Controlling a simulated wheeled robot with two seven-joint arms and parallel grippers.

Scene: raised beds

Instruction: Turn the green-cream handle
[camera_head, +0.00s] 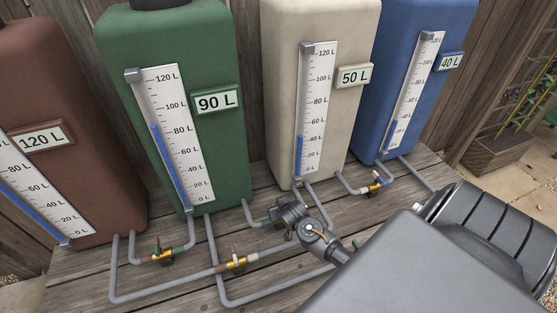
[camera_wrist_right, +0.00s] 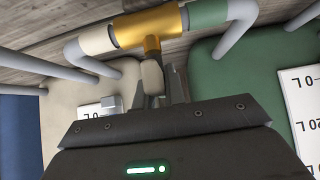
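The green-cream valve is brass (camera_wrist_right: 148,30) in the right wrist view, with a cream sleeve (camera_wrist_right: 96,40) on its left and a green sleeve (camera_wrist_right: 208,12) on its right. Its pale handle (camera_wrist_right: 152,78) points down toward my right gripper. My left gripper is not in view.
Brown (camera_head: 60,120), green (camera_head: 205,150), cream (camera_head: 280,110) and blue (camera_head: 385,70) tanks stand along the back. Other valves sit close by: one at front left (camera_head: 164,257), one at front middle (camera_head: 237,263), one at right (camera_head: 374,188). Grey pipes run low over the wooden deck (camera_head: 80,275).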

